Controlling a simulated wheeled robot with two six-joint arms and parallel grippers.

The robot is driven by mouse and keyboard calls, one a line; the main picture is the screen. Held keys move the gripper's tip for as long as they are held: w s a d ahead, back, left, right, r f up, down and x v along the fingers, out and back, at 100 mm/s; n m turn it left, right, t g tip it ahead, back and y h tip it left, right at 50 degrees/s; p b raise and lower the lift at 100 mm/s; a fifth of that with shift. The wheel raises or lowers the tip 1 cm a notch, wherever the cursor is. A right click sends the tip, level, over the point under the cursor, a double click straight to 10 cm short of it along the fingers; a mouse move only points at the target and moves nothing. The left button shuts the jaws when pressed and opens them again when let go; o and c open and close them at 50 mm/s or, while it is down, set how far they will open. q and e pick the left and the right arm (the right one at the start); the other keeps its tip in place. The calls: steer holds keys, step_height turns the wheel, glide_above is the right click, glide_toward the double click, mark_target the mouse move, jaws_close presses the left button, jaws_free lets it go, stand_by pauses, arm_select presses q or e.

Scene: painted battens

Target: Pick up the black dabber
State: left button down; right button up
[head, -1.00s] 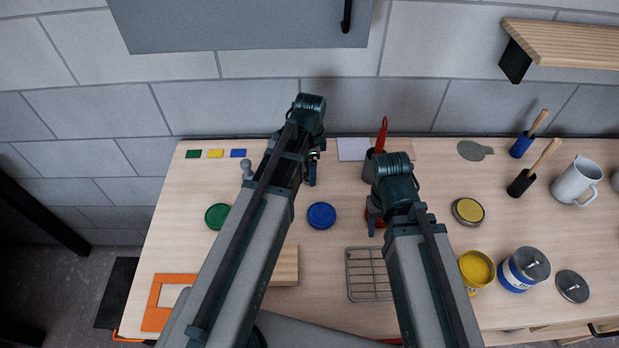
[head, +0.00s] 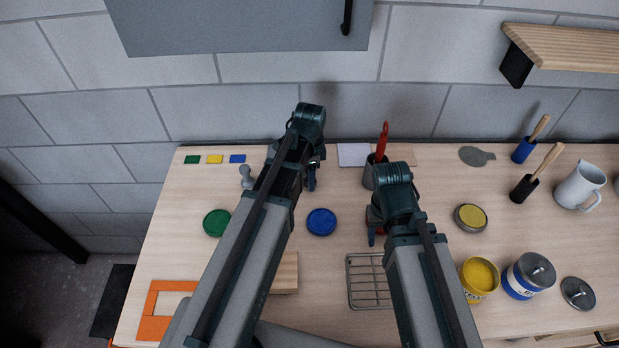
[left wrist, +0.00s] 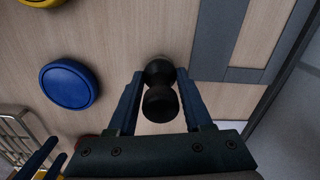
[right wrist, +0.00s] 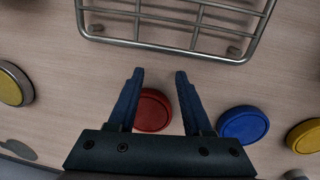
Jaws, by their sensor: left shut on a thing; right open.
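The black dabber (left wrist: 160,92) shows in the left wrist view as a dark round-ended, waisted piece between the fingers of my left gripper (left wrist: 161,98). The left gripper is shut on it. In the head view my left gripper (head: 311,180) is over the back of the bench, and my arm hides the dabber there. I cannot tell whether the dabber touches the bench. My right gripper (right wrist: 159,75) is open and empty, with a red pad (right wrist: 153,110) showing between its fingers. In the head view the right gripper (head: 373,228) is over that pad, right of the blue pad (head: 321,221).
A grey dabber (head: 246,177) stands left of my left arm. A grey cup with a red-handled tool (head: 381,143) stands close behind my right arm. A wire rack (head: 368,281), green pad (head: 216,222), yellow tin (head: 479,276) and white jug (head: 580,186) are around.

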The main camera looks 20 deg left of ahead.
arm_select(q)
steer(key=shift+r, duration=0.1)
steer(key=shift+r+p, duration=0.85)
steer(key=shift+p, duration=0.05)
arm_select(e)
steer(key=shift+r, duration=0.9)
arm_select(q)
step_height(320, 180, up, 2)
steer(key=shift+r+p, duration=0.1)
steer(key=shift+p, duration=0.95)
arm_select(e)
step_height(320, 180, up, 2)
steer(key=shift+r, duration=0.1)
arm_select(q)
steer(key=s+d, duration=0.2)
steer(key=d, duration=0.3)
steer(key=s+d, duration=0.2)
steer(key=d, duration=0.2)
steer(key=s+d+r+p, duration=0.1)
steer(key=s+d, duration=0.1)
steer(key=d, duration=0.3)
steer(key=shift+s+d, duration=0.2)
steer(key=shift+d, duration=0.15)
arm_select(e)
steer(key=shift+r, duration=0.5)
arm_select(q)
steer(key=shift+r, duration=0.1)
arm_select(e)
steer(key=shift+r, duration=0.1)
